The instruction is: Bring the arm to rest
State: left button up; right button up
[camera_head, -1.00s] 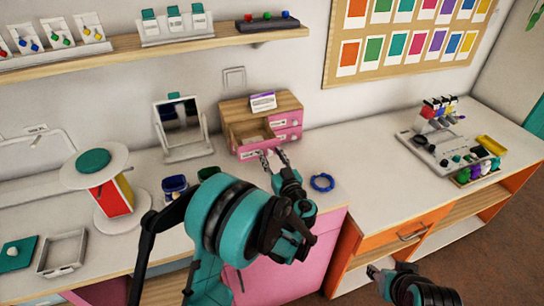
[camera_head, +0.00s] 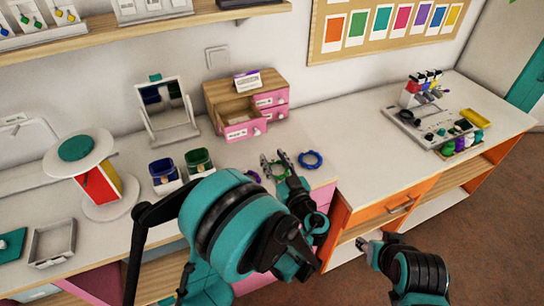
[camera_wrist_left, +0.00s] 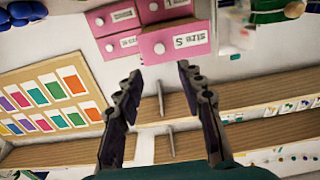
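My left gripper (camera_head: 273,160) is open and empty in the head view, above the counter in front of the small drawer chest (camera_head: 262,84). The left wrist view shows its two dark fingers (camera_wrist_left: 152,82) spread apart with nothing between them. Beyond them are pink drawer fronts, one labelled "Size S" (camera_wrist_left: 176,41). One drawer (camera_head: 240,126) of the chest stands pulled out and is apart from the gripper. My right gripper (camera_head: 362,243) is low in front of the orange cabinet; its fingers are too small to tell open from shut.
A blue ring (camera_head: 311,160) lies right of the left gripper; green and purple rings lie close by it. The counter right of the chest is clear up to the grey bead board (camera_head: 432,122).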

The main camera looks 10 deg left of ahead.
dwell(0.3)
pick_arm(q)
jog(key=s+a+m+g+h, duration=0.1)
jog(key=s+a+g, duration=0.1)
jog(key=a, duration=0.1)
jog(key=s+a+f+m+g+h, duration=0.1)
jog(key=s+a+g, duration=0.1)
jog(key=a, duration=0.1)
jog(key=s+a+g+h, duration=0.1)
jog(key=s+a, duration=0.1)
jog(key=a, duration=0.2)
jog(key=shift+s+f+m+g, duration=0.15)
jog(key=shift+s+m+g, duration=0.2)
jog(key=shift+m+g, duration=0.05)
jog(key=s+d+m+g+h, duration=0.2)
jog(key=s+m+h, duration=0.2)
jog(key=s, duration=1)
jog(key=h, duration=0.3)
jog(key=shift+s+d+f, duration=0.3)
jog(key=shift+f, duration=0.05)
